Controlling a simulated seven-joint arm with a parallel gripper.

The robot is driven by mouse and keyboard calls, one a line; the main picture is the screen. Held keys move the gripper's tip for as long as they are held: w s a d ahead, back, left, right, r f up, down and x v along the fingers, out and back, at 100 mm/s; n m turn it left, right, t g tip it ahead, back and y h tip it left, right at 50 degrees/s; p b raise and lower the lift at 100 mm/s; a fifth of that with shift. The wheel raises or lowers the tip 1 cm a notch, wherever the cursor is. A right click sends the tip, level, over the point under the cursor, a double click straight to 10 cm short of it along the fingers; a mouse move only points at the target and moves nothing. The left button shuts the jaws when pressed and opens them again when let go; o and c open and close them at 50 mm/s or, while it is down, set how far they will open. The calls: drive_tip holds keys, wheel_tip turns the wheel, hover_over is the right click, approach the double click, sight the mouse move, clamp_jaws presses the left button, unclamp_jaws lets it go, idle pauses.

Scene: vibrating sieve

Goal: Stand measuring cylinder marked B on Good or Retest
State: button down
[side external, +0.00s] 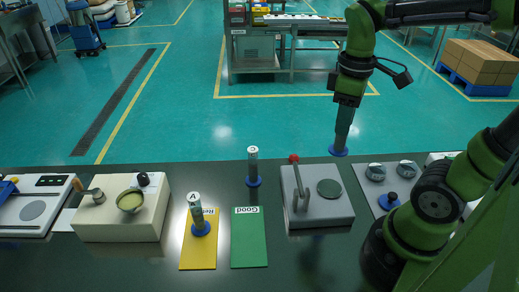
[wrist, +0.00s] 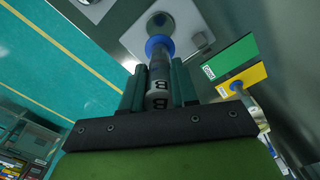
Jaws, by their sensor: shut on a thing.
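My gripper (side external: 345,112) is shut on measuring cylinder B, holding it up above the back edge of the bench. Its blue foot (side external: 338,151) points down; the cylinder is nearly upright, slightly tilted. In the wrist view the letter B (wrist: 158,85) shows between the fingers. The green Good card (side external: 249,240) lies bare at front centre, left of and below my gripper. Cylinder C (side external: 252,168) stands on the bench behind the Good card.
A grey device (side external: 330,211) with an upright red-topped post (side external: 294,160) stands right of the Good card. A cream box (side external: 120,222) with a bowl stands left of Retest. A scale (side external: 35,212) is at far left, a knobbed panel (side external: 378,180) at right.

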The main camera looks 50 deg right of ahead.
drive_tip(key=r, duration=0.3)
drive_tip(key=shift+w+a+r, duration=0.1)
drive_tip(key=shift+a, duration=0.15)
drive_tip(key=a+n, duration=1.8)
drive_tip(key=a, duration=0.4)
wheel_tip(320, 180, down, 14)
drive_tip(key=shift+w+a+f, duration=0.8)
drive_tip(key=shift+w+a, duration=0.95)
drive_tip(key=shift+w, duration=0.25)
drive_tip(key=shift+w+a+f, duration=0.8)
drive_tip(key=shift+w+a, duration=1)
drive_tip(key=shift+w, duration=0.15)
drive_tip(key=shift+w+a+f, duration=0.8)
drive_tip(key=shift+w+a, duration=0.95)
drive_tip(key=shift+w, duration=0.25)
